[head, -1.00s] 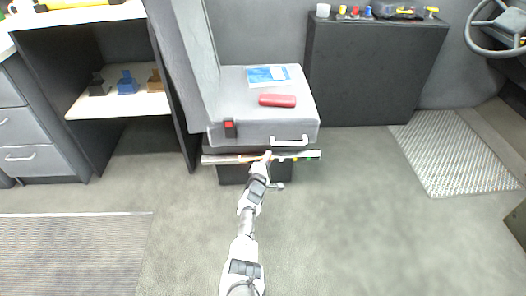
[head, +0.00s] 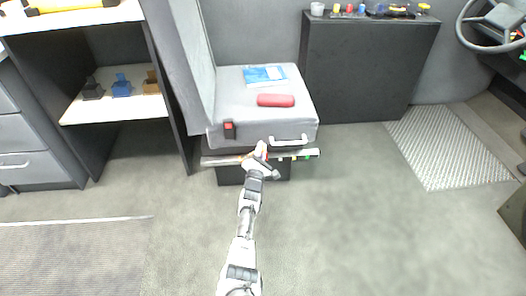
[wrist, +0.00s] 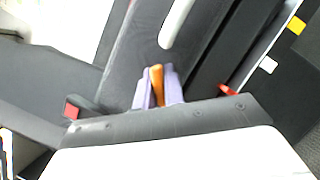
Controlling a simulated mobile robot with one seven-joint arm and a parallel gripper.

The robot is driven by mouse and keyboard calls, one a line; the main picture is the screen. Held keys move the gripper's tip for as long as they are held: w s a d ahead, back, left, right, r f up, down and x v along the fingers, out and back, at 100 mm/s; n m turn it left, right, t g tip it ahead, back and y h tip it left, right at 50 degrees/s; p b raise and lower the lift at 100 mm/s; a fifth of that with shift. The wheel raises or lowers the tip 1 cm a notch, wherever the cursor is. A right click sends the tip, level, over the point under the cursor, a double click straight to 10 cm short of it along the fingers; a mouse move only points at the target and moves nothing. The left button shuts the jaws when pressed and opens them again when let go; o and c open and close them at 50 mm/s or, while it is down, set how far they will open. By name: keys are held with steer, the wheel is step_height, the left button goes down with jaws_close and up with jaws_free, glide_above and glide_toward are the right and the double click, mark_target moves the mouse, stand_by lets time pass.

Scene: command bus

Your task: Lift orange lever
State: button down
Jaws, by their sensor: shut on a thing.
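The orange lever (wrist: 157,84) stands between the two pale purple fingers of my gripper (wrist: 158,90) in the wrist view. The fingers are shut on it, one on each side. In the head view, my gripper (head: 259,155) is at the front of the grey seat (head: 230,95), just below the cushion. There the lever is too small and too covered by the hand to make out clearly.
A red lever (wrist: 228,90), a white one (wrist: 267,65) and a yellow one (wrist: 297,25) lie to the right. A red case (head: 275,100) lies on the seat. Floor to the right is clear.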

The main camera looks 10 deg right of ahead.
stand_by(0.4)
steer(key=c, duration=1.5)
jaws_free()
steer(key=shift+r, duration=0.1)
